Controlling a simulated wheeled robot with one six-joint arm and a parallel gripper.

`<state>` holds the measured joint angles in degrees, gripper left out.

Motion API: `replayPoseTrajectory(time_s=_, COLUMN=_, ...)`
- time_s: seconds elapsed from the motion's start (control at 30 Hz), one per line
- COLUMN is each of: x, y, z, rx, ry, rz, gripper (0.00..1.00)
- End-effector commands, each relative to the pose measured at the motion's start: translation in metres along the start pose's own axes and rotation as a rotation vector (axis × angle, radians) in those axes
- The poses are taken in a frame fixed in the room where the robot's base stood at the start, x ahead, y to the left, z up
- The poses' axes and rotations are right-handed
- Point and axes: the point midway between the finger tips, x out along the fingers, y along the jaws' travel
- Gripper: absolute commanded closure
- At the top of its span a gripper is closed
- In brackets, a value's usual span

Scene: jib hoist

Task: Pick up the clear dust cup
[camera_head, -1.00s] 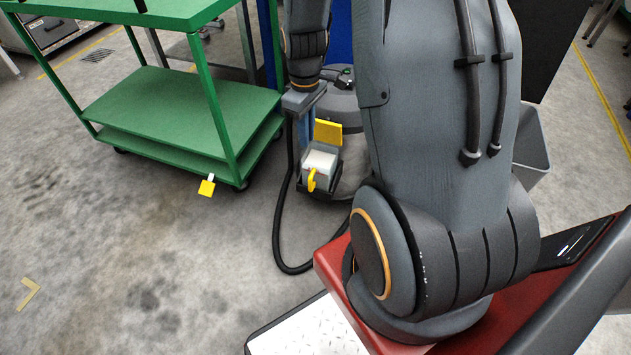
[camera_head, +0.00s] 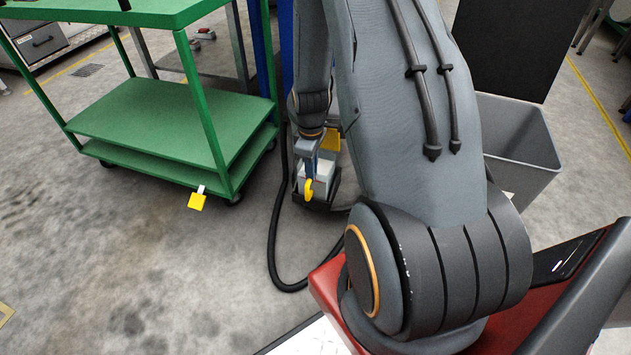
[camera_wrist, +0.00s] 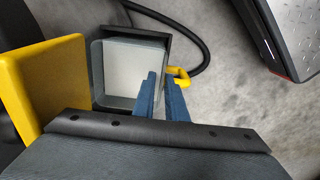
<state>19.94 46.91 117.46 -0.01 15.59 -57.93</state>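The clear dust cup (camera_head: 317,181) is a pale, see-through box sitting in a dark holder; in the wrist view its square top (camera_wrist: 131,68) faces up. A yellow handle (camera_head: 308,189) stands out from its side, and it also shows in the wrist view (camera_wrist: 182,79). My gripper (camera_wrist: 161,88) has two blue fingers with a narrow empty gap between them. The fingers are at the handle side of the cup. The right fingertip overlaps the handle in the picture; contact is unclear. In the head view my gripper (camera_head: 311,162) is just above the handle.
A yellow panel (camera_wrist: 42,92) stands close beside the cup. A black hose (camera_head: 274,240) loops over the floor. A grey bin (camera_head: 520,145) is at right. The floor at front left is clear.

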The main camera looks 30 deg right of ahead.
Motion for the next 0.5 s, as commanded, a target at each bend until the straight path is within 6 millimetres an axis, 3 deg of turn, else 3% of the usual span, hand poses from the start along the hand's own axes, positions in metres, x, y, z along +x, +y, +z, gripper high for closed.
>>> replayPoseTrajectory(time_s=0.33, x=0.044, y=-0.004, z=0.001, rx=0.001, ry=-0.001, rz=-0.002, gripper=0.88)
replayPoseTrajectory(time_s=0.5, x=0.051, y=-0.003, z=0.001, rx=0.001, ry=0.000, rz=0.000, gripper=0.88)
